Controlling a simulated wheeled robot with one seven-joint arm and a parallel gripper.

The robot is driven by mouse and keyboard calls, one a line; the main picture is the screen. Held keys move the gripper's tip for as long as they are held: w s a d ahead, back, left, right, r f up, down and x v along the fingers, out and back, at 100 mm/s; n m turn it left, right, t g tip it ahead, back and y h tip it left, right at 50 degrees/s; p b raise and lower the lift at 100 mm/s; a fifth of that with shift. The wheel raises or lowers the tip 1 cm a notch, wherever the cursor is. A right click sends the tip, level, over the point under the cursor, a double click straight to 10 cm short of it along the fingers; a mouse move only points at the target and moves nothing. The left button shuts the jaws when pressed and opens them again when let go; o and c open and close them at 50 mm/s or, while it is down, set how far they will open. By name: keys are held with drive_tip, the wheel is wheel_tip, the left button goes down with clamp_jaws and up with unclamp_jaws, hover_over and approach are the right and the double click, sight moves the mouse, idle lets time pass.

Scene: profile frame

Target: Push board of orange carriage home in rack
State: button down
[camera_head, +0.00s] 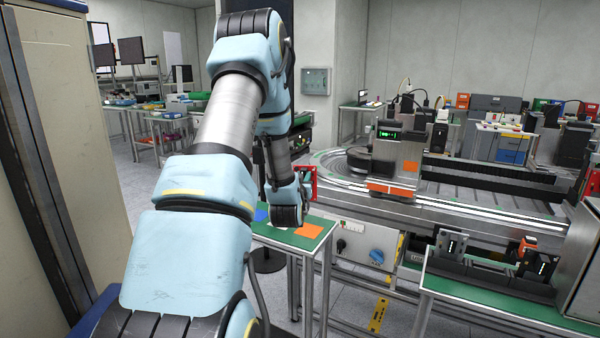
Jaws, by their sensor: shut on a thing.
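The orange carriage (392,188) stands on the track of the conveyor, right of centre, with an orange tag on its pale upright housing (408,155). A dark board-like unit (388,134) with green lights sits at the top of the housing; I cannot tell how far in it is seated. My arm reaches up and then down to a wrist left of the carriage, apart from it in the picture. The wrist hides my gripper's fingers. A red piece (309,182) shows beside the wrist; I cannot tell whether it is held.
A green-topped table (288,238) with an orange patch (308,231) stands below the wrist. The conveyor (480,203) runs to the right. A front-right bench (470,300) carries small units in dark holders. A tall cabinet (70,110) stands close on the left.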

drive_tip(key=s+a+f+y, duration=0.1)
drive_tip(key=s+a+f, duration=0.1)
drive_tip(key=a, duration=0.3)
drive_tip(key=s+a+f+n+y, duration=0.1)
drive_tip(key=s+a+f+y, duration=0.1)
drive_tip(key=a, duration=0.4)
drive_tip(key=shift+s+f+n, duration=0.3)
drive_tip(key=shift+s+f, duration=0.55)
drive_tip(key=shift+s, duration=0.2)
